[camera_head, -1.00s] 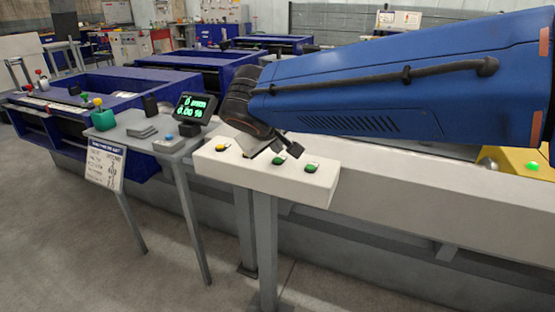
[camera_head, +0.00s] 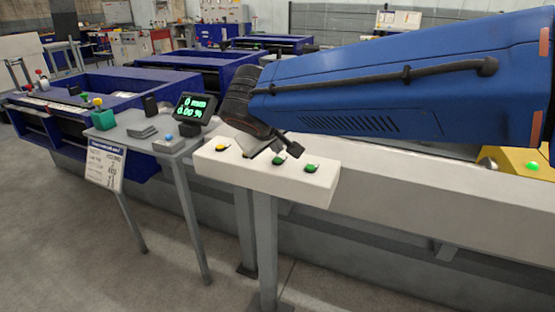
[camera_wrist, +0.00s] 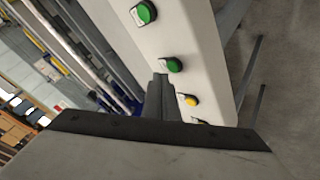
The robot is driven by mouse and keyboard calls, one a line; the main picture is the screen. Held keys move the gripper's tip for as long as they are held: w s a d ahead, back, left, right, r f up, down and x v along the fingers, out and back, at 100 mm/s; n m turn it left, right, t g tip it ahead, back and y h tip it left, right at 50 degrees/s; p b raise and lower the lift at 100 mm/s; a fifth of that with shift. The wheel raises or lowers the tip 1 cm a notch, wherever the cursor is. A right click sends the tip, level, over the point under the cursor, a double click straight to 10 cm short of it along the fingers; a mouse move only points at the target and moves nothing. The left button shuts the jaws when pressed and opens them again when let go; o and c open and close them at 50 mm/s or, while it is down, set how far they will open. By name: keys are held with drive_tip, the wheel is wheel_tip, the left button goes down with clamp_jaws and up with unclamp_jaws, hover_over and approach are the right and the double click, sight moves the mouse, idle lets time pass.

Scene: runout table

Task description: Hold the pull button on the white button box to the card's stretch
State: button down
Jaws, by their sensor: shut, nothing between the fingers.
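The white button box (camera_head: 245,171) stands on grey legs in front of the long bench. In the head view its top shows a yellow button (camera_head: 221,147) at the left and two green buttons, one in the middle (camera_head: 278,160) and one at the right (camera_head: 311,168). The wrist view shows a green button (camera_wrist: 175,65) just right of my gripper (camera_wrist: 160,78) and the yellow button (camera_wrist: 190,100) further down; another button below it is partly hidden. My gripper is shut and empty over the box. I cannot tell whether it touches a button. The button labels are too small to read.
A card (camera_head: 104,165) hangs from the grey side table (camera_head: 160,145); its print is too small to read. A display (camera_head: 194,108) there reads 0 mm and 0.00 %.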

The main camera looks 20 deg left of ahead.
drive_tip(key=shift+f, duration=0.1)
idle(0.3)
drive_tip(key=shift+f, duration=0.35)
drive_tip(key=shift+f, duration=0.45)
idle(6.8)
